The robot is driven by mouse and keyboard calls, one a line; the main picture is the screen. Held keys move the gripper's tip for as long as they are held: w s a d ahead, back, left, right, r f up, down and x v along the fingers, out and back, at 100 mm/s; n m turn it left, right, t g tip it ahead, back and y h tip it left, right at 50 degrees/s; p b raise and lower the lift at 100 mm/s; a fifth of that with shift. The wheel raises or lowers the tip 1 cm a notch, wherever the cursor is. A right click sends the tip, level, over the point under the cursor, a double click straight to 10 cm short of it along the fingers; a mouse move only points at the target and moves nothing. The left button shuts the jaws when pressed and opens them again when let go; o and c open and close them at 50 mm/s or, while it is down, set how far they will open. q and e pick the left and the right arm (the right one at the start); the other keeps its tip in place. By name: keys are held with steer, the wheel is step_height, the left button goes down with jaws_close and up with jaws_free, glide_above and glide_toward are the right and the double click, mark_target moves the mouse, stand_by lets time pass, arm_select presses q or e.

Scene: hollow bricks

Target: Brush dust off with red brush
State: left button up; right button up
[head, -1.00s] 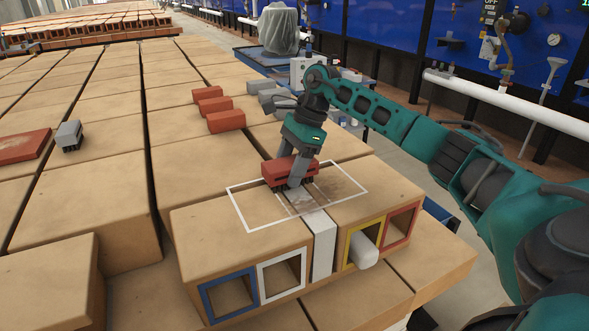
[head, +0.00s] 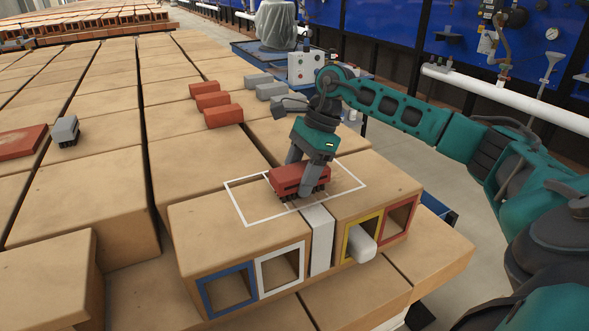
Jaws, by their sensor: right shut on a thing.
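My right gripper (head: 307,180) is shut on a red brush (head: 290,180) with dark bristles underneath. The brush is low over the white outlined rectangle (head: 240,216) on top of the front bricks; I cannot tell whether the bristles touch. Faint brown dust (head: 343,178) shows inside the outline, to the right of the brush. The brush and gripper hide the middle of the outlined area. My left gripper is not in view.
A grey brush (head: 67,132) stands on a brick at the left, next to a flat red piece (head: 20,142). Several red blocks (head: 212,100) and grey blocks (head: 270,90) lie behind. A white bar (head: 320,240) fills the gap between the front bricks. A white peg (head: 362,248) sticks out of the yellow-framed hole (head: 348,240).

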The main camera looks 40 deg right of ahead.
steer(key=shift+s+a+b, duration=0.15)
steer(key=shift+s, duration=0.45)
steer(key=shift+s+a+b, duration=0.15)
steer(key=shift+s, duration=0.4)
steer(key=shift+s+a+f+b, duration=0.15)
steer(key=shift+s+b, duration=0.25)
steer(key=shift+s, duration=0.25)
steer(key=shift+s+a+f+b, duration=0.1)
steer(key=shift+s+b, duration=0.25)
steer(key=shift+s, duration=0.25)
steer(key=shift+s+a+r+b, duration=0.15)
steer(key=shift+s+b, duration=0.15)
steer(key=shift+s, duration=0.3)
steer(key=shift+s+a, duration=0.1)
steer(key=shift+r, duration=0.15)
steer(key=shift+r+p, duration=0.6)
steer(key=shift+r, duration=0.1)
